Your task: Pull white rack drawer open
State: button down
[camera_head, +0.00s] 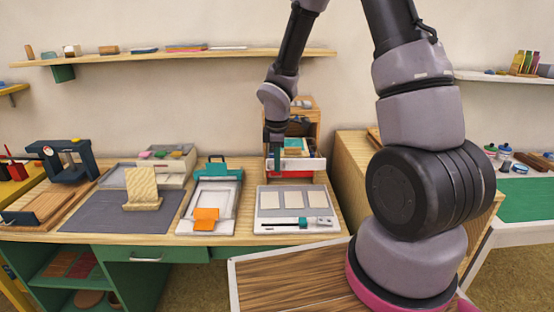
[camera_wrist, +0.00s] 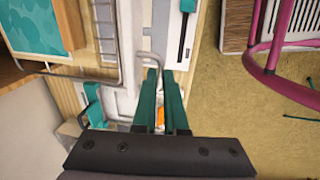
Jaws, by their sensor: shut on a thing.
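The white rack drawer (camera_head: 310,164) is in the wooden rack (camera_head: 313,116) at the back of the bench in the head view. Its white front stands forward of the rack, and teal things show behind it. My gripper (camera_head: 274,162) is at the left part of the white front. In the wrist view, my gripper's teal fingers (camera_wrist: 161,74) are close together on a bent grey handle (camera_wrist: 147,57) beside a white front (camera_wrist: 134,25). The exact contact between the fingertips is partly hidden.
In front of the rack lies a white tray with pale pads (camera_head: 266,222). To its left is a white press board with an orange piece (camera_head: 206,218). A wooden cabinet (camera_head: 352,165) stands close on the right. A dark mat (camera_head: 90,212) lies farther left.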

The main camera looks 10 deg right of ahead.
dwell(0.3)
jog(key=c, duration=1.2)
grip_release()
jog(key=shift+c, duration=0.2)
jog(key=shift+r, duration=0.1)
notch_tip(320, 180, up, 10)
jog(key=s, duration=0.1)
jog(key=shift+s+a+r, duration=0.2)
jog(key=shift+s+r, duration=0.05)
jog(key=shift+s, duration=0.15)
jog(key=s+d+r+m+t+y, duration=0.1)
jog(key=s+d+r+m, duration=0.3)
jog(key=s+r+m, duration=0.5)
jog(key=s+d+r+m+t+y, duration=0.1)
jog(key=s+d+r+m+t, duration=0.3)
jog(key=s+r+m, duration=0.4)
notch_tip(320, 180, up, 4)
jog(key=m, duration=0.2)
jog(key=shift+s+r+m, duration=0.2)
jog(key=shift+s+m, duration=0.1)
jog(key=shift+s, duration=0.05)
